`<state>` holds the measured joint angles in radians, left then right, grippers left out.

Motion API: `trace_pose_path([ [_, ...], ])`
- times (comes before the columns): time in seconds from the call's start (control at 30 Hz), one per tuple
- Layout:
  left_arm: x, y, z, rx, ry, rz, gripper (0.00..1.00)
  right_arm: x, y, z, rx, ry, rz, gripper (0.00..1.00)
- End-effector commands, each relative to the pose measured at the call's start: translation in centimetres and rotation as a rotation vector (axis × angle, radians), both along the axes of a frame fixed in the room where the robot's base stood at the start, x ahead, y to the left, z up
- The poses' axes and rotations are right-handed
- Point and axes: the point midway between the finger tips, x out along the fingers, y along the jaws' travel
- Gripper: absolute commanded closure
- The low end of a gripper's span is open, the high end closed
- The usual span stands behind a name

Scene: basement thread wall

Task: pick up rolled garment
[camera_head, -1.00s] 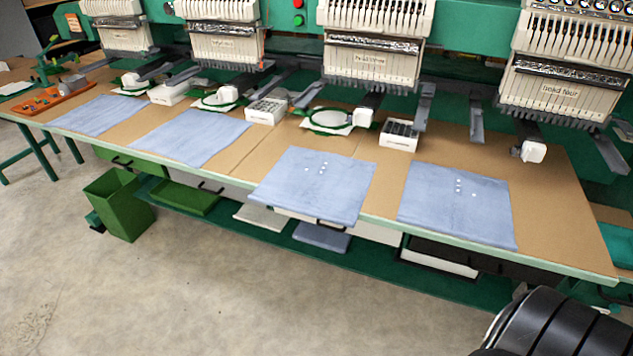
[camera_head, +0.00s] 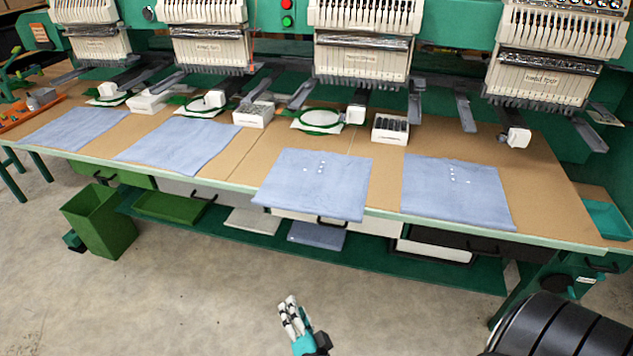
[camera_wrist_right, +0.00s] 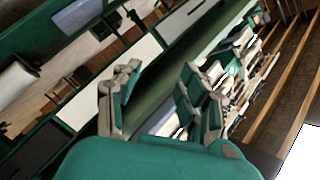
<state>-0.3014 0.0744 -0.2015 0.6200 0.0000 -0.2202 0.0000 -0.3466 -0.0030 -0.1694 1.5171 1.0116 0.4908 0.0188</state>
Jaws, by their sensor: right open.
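No garment that is clearly rolled shows in the head view. Several blue garments lie flat on the long tan table, among them one at the middle (camera_head: 318,181) hanging over the front edge and one at the right (camera_head: 455,190). A folded blue cloth (camera_head: 316,235) lies on the low green shelf. My right gripper (camera_head: 290,311) is open and empty above the floor, in front of the table and apart from the garments. In the right wrist view its open fingers (camera_wrist_right: 161,88) have nothing between them. My left gripper is out of view.
Embroidery machine heads (camera_head: 362,62) stand along the back of the table (camera_head: 245,155). A green bin (camera_head: 103,220) stands on the floor at the left. Drawers and a low green shelf (camera_head: 390,262) are under the table. The concrete floor (camera_head: 190,300) in front is clear.

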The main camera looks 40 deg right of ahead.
Motion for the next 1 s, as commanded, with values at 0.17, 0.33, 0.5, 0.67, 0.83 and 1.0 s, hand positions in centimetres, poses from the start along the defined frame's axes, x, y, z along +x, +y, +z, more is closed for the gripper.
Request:
trace_pose_path([
  [0.17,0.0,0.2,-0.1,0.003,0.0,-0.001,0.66,0.0,-5.3,10.7,0.311,-0.279,-0.309,0.58],
  [0.33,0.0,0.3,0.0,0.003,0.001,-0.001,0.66,-1.0,-7.5,13.9,0.459,-0.373,-0.434,0.58],
  [0.5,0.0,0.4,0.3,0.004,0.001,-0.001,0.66,0.4,-9.0,14.4,0.477,-0.385,-0.45,0.58],
  [0.67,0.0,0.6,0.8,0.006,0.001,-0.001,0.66,3.2,-11.1,14.5,0.475,-0.385,-0.447,0.58],
  [0.83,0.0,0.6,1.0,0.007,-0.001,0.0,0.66,6.1,-13.4,14.3,0.474,-0.383,-0.446,0.58],
  [1.0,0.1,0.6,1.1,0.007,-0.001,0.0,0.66,8.0,-14.8,14.2,0.474,-0.381,-0.447,0.58],
])
